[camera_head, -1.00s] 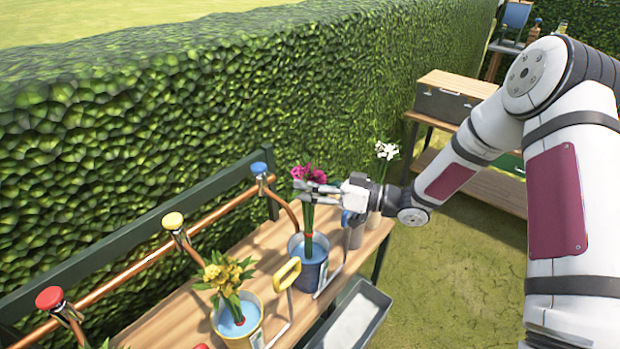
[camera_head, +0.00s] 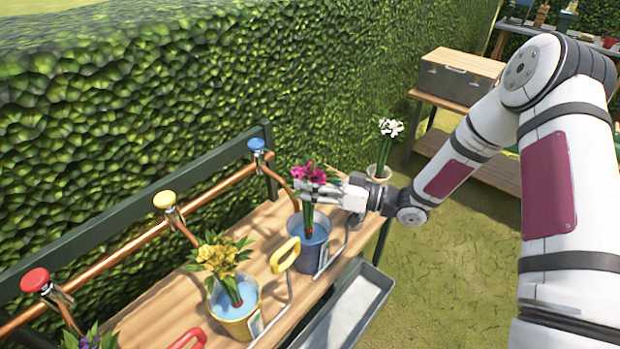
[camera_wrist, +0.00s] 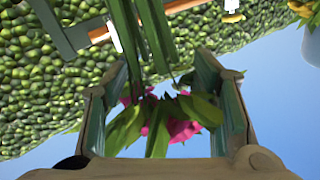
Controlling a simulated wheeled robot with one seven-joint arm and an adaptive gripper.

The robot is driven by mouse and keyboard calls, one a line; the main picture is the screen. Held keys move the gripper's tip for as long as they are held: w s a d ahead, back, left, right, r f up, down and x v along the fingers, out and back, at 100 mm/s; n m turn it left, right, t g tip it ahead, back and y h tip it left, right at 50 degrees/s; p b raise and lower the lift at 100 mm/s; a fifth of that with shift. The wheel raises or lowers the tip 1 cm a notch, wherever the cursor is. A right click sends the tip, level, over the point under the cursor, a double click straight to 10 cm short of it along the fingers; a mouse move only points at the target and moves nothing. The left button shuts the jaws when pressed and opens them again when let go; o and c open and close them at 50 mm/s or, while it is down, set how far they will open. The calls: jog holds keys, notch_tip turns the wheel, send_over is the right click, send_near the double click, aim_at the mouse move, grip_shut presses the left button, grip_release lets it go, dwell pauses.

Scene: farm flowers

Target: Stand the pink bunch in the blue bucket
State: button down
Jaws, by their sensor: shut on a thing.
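The pink bunch (camera_head: 313,173) has magenta flowers, long green stems and a red band low on the stems. My gripper (camera_head: 318,189) is shut on it, just below the flowers. In the wrist view the green stems and pink petals (camera_wrist: 182,130) show between the two fingers (camera_wrist: 165,100). The bunch stands nearly upright over the blue bucket (camera_head: 309,253), and its lower stems reach inside the rim. The stem ends are hidden, so I cannot tell whether they touch the bottom. The bucket stands on the wooden bench (camera_head: 262,232) below the blue-topped tap (camera_head: 257,146).
A yellow bucket (camera_head: 240,327) with yellow flowers (camera_head: 222,260) stands to the left, with a yellow handle (camera_head: 285,256) between the buckets. White flowers (camera_head: 388,130) stand behind my gripper. A grey trough (camera_head: 352,308) lies in front. A hedge (camera_head: 130,130) runs behind.

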jog(key=shift+f, duration=0.25)
jog(key=c, duration=0.6)
grip_release()
jog(key=v, duration=1.2)
